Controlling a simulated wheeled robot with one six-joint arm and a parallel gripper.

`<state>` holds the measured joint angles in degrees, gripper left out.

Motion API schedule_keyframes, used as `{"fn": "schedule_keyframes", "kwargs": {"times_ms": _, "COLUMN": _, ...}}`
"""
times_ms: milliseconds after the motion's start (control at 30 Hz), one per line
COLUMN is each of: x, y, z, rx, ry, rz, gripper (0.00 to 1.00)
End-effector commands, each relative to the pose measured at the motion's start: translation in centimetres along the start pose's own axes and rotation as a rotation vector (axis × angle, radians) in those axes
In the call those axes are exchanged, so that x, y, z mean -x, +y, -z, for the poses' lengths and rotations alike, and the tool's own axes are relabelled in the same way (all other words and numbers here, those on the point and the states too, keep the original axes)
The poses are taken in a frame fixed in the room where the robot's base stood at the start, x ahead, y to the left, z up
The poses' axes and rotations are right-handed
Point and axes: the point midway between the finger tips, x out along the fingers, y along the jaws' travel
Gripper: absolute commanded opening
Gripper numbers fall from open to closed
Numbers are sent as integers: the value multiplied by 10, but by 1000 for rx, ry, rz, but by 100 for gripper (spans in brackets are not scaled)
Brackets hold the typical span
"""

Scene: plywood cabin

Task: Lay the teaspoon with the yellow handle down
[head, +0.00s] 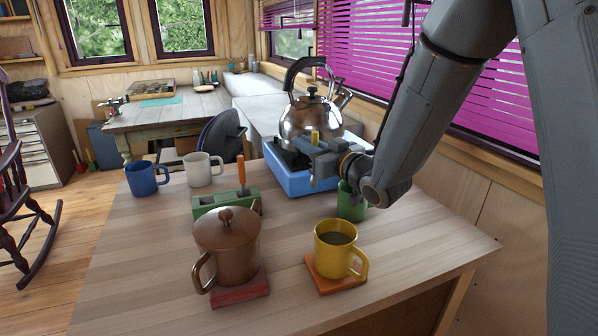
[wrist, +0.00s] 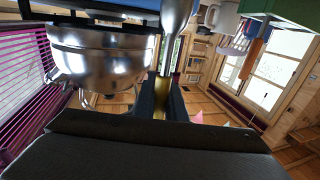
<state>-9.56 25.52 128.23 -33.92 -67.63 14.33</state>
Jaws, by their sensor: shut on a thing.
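My gripper (head: 318,162) is shut on the teaspoon's yellow handle (head: 315,137) and holds it above the table, in front of the kettle. In the wrist view the yellow handle (wrist: 160,104) sits between the jaws, and the spoon's metal part (wrist: 176,28) extends away from them toward the picture's top edge.
The steel kettle (head: 310,115) stands on a blue stove (head: 290,180) close behind my gripper. A green mug (head: 351,203) stands just below the arm. A yellow mug (head: 335,250) on an orange coaster, a brown lidded pot (head: 226,245) and a green holder (head: 208,203) stand nearby. The table's right front is bare.

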Motion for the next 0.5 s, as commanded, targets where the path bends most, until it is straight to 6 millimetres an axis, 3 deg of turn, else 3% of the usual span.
{"fn": "schedule_keyframes", "kwargs": {"times_ms": 500, "x": -1, "y": -2, "z": -51, "rx": 0, "ry": -2, "rz": 3, "gripper": 0}}
